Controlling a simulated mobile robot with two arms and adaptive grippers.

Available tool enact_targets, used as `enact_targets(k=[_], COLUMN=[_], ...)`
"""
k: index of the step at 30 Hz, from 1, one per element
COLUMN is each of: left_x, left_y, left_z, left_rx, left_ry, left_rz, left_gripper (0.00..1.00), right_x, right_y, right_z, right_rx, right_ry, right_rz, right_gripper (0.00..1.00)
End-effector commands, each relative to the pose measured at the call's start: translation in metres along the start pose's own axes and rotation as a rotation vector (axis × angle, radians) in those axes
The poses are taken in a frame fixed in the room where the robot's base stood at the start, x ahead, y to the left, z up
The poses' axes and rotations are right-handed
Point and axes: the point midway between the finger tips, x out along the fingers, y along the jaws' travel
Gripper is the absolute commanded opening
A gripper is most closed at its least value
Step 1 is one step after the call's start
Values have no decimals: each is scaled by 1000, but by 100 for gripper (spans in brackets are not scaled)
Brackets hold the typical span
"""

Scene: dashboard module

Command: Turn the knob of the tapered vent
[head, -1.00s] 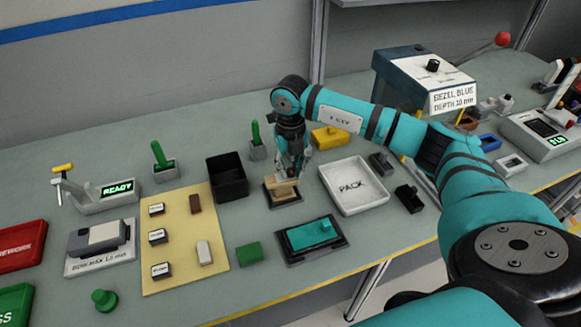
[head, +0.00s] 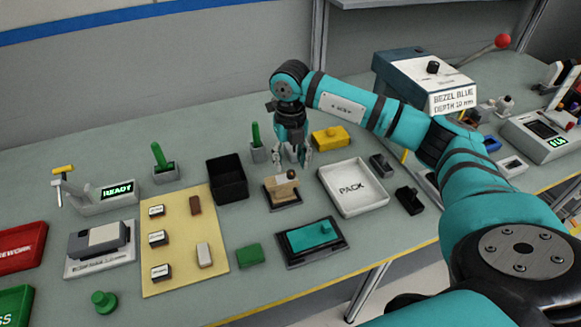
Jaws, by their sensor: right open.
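A tan, wedge-like block (head: 280,191), which I take to be the tapered vent, sits on a dark base plate (head: 287,206) in the middle of the table. A small round brown knob (head: 292,174) shows at its upper right. My right gripper (head: 294,160) is open, points down and is empty. It is just above and behind the knob in the picture, with a small gap between. How far the knob is turned cannot be told at this size. My left gripper is not in view.
A white PACK tray (head: 376,202) stands to the right. A black open bin (head: 245,187) stands to the left. Behind are a green-handled tool (head: 256,135) and a yellow block (head: 330,142). A dark fixture with a teal plate (head: 300,240) lies in front.

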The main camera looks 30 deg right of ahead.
Motion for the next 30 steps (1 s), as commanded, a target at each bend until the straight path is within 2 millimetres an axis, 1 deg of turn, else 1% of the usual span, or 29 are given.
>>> enact_targets(k=[1, 6, 9, 12, 18, 30], left_x=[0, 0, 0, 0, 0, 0], left_y=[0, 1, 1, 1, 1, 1], left_z=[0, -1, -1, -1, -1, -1], left_rx=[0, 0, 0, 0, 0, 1], left_ry=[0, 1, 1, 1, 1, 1], left_rz=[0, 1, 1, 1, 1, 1], left_gripper=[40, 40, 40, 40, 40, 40], right_x=[-13, -49, -65, -76, -84, -83], right_y=[1, 0, 0, 0, 0, 0], right_z=[1, 1, 1, 0, 0, 0], right_rx=[0, 1, 1, 1, 1, 1], right_ry=[-5, -4, -3, -2, 0, 0], right_rz=[3, 2, 2, 2, 1, 1], right_gripper=[46, 46, 46, 46, 46, 46])
